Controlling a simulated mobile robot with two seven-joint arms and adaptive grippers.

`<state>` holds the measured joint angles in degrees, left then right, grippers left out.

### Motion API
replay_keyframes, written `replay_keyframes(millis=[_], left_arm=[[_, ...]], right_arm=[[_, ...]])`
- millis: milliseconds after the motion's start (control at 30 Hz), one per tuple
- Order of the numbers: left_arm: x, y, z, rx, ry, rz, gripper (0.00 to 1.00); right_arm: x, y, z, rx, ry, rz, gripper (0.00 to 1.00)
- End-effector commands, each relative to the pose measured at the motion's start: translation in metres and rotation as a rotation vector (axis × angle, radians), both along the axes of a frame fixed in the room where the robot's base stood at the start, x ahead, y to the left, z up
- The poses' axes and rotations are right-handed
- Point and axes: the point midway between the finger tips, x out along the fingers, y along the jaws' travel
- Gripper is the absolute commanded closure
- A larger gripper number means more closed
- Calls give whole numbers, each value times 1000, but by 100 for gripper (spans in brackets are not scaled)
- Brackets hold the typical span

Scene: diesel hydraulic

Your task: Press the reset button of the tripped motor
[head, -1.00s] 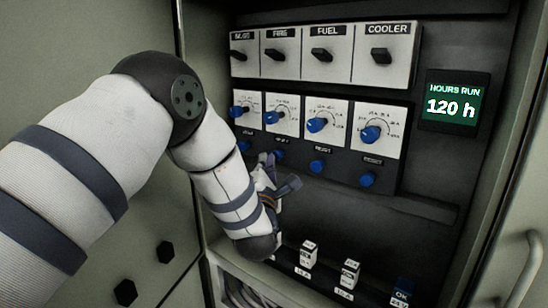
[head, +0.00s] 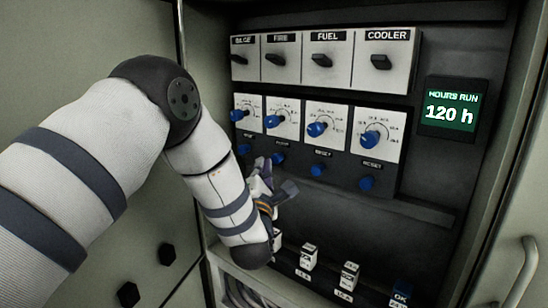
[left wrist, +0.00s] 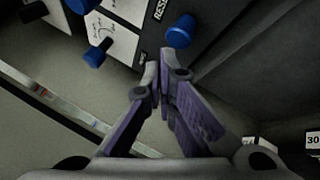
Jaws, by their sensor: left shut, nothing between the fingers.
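A row of blue reset buttons runs along the dark strip under the dials: far left (head: 243,149), second (head: 278,158), third (head: 317,169) and far right (head: 366,183). Above them are blue dial knobs and black switches labelled BILGE, FIRE, FUEL and COOLER. I cannot tell from the frames which motor is tripped. My left gripper (head: 265,166) is shut and empty, with its tips close to the second button; contact cannot be made out. In the left wrist view, the shut tips (left wrist: 158,75) are below and left of a blue button (left wrist: 180,32) with a RESET label beside it.
A green HOURS RUN display (head: 449,114) reads 120 h at the right. The cabinet's side wall and a door handle (head: 523,270) bound the right. My left arm covers the lower left.

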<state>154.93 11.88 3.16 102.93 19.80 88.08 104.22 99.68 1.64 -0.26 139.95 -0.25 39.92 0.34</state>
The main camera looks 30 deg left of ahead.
Motion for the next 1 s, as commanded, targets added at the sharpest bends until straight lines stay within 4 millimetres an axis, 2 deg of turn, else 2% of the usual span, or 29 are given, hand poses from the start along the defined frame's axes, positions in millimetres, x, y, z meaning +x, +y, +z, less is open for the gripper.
replay_keyframes(millis=[267, 700, 1000], left_arm=[[-2, 0, -1, -1, 1, 0, 100], [-44, 4, 1, -1, 1, 2, 100], [-50, 4, -1, 0, 0, 1, 100]], right_arm=[[0, 0, 1, 0, -1, 0, 100], [8, 0, 20, 0, -28, 0, 100], [9, 0, 21, 0, -29, 0, 100]])
